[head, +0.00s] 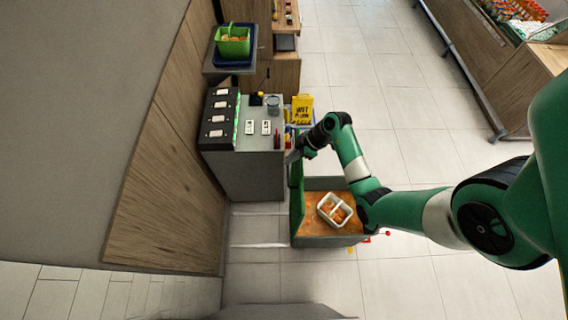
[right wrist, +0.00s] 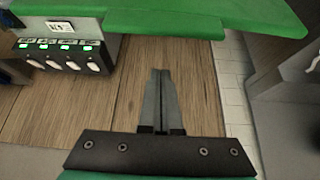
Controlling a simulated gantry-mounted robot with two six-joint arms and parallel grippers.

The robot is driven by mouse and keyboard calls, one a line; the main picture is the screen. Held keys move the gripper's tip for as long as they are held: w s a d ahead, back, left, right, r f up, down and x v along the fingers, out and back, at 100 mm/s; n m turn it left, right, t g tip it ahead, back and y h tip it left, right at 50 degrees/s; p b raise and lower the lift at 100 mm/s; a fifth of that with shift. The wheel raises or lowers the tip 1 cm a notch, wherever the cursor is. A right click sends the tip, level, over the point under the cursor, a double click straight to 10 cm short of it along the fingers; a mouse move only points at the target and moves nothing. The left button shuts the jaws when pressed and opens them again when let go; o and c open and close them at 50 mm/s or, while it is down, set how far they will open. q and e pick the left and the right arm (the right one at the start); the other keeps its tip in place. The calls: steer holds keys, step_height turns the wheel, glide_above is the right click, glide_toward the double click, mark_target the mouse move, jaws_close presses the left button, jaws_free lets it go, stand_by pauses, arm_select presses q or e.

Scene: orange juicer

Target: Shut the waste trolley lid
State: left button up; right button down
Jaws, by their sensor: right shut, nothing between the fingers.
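The waste trolley (head: 327,240) stands on the floor in the head view, its top open on an orange-brown fill. Its green lid (head: 296,205) stands raised along the trolley's left side, seen nearly edge-on. My right gripper (head: 292,157) is at the lid's far upper end, shut and empty. In the right wrist view the shut fingers (right wrist: 161,72) point towards a wide green panel (right wrist: 210,20), which looks like the lid, with a visible gap. I cannot tell the exact depth between them. My left gripper is in neither view.
A grey counter (head: 245,172) with a switch panel (head: 219,120) stands behind to the left. Tiled floor (head: 420,150) is clear to the right.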

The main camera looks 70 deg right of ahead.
step_height(320, 180, down, 9)
steer(key=w+b, duration=0.1)
steer(key=shift+a+r+b, duration=0.2)
steer(key=shift+b, duration=0.2)
stand_by(0.3)
